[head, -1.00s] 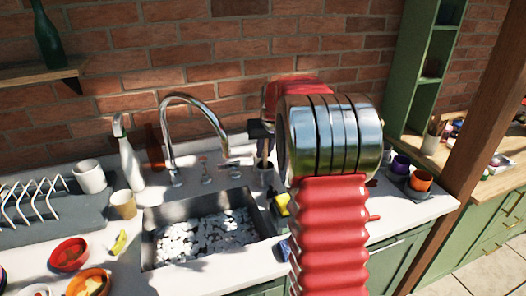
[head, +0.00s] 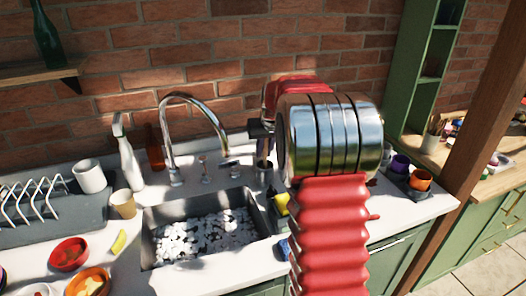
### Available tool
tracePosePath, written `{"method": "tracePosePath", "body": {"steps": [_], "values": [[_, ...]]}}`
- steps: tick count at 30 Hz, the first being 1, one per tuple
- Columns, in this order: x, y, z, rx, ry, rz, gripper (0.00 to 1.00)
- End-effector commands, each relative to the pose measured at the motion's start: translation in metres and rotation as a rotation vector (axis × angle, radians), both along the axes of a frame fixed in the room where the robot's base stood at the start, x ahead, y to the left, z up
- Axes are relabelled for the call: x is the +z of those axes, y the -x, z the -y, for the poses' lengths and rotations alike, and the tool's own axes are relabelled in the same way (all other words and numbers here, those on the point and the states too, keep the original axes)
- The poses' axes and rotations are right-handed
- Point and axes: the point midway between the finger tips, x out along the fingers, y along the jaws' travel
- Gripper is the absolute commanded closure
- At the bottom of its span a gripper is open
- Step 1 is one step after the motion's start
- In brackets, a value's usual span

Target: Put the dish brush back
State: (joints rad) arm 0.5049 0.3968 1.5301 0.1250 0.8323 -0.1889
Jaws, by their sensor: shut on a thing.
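My gripper (head: 262,134) shows as a dark shape at the left end of my red and chrome arm, right of the tap. Its jaws are small and partly hidden by the arm. It is shut on the upright dish brush (head: 264,151), of which only a short, dark stretch of handle shows below the jaws. A small grey holder (head: 264,176) stands directly beneath, behind the sink's right corner. The brush's lower end meets or enters the holder's mouth; I cannot tell how deep it sits.
The sink (head: 150,246) holds a heap of white pieces. The curved tap (head: 166,130) stands close left of my gripper. A yellow-topped dark bottle (head: 281,204) stands right of the sink. A white bottle (head: 129,160), cups and a dish rack (head: 35,205) stand left.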

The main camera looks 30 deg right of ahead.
Motion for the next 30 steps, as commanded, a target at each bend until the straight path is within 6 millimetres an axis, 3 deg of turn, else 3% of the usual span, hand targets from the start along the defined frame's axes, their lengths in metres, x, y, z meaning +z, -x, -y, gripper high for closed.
{"method": "tracePosePath", "body": {"steps": [27,28,30], "values": [[-0.011,-0.001,-0.001,0.001,0.0,0.0,1.0],[-0.011,-0.001,-0.001,0.001,0.0,0.0,0.81],[-0.011,-0.001,-0.001,0.001,0.0,0.0,0.76]]}}
